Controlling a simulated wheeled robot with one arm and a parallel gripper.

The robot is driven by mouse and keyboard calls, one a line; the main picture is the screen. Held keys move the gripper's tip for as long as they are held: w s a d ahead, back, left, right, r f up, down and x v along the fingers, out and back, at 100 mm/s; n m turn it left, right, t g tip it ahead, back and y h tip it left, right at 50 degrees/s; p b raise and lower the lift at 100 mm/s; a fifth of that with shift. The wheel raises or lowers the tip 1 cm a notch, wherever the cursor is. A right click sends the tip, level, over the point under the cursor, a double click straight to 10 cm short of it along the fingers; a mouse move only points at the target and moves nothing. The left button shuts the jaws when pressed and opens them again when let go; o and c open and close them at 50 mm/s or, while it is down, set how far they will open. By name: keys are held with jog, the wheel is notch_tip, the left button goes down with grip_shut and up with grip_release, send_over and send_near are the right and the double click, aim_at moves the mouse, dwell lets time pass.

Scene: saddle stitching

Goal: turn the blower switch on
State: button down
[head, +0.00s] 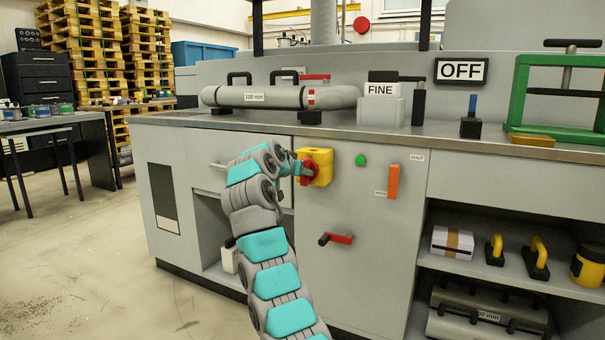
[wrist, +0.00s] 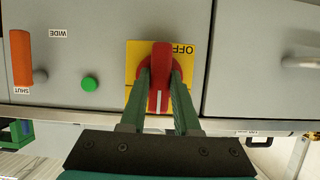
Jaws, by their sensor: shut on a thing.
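The blower switch is a red rotary knob (head: 308,173) on a yellow box (head: 320,157), mounted on the grey cabinet front. In the wrist view the red knob (wrist: 161,62) sits on its yellow plate (wrist: 133,58). An upside-down OFF label shows at the plate's upper right. The white line on the knob points to the bottom of the wrist picture. My gripper (wrist: 160,84) is shut on the knob, with one green finger on each side. In the head view my gripper (head: 299,169) reaches the knob from the left, and the knob is partly hidden.
A sign reading OFF (head: 461,71) stands above the counter. A green button (head: 361,160), an orange handle (head: 393,181) marked SHUT and a red-handled lever (head: 338,239) are on the same cabinet front. A grey pipe (head: 262,97) lies on the counter above.

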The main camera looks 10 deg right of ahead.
jog(key=c, duration=0.6)
grip_release()
jog(key=shift+c, duration=0.2)
jog(key=v, duration=0.7)
jog(key=shift+s+a+b, duration=0.2)
jog(key=shift+s+b, duration=0.1)
jog(key=shift+s, duration=0.05)
jog(key=shift+r, duration=0.15)
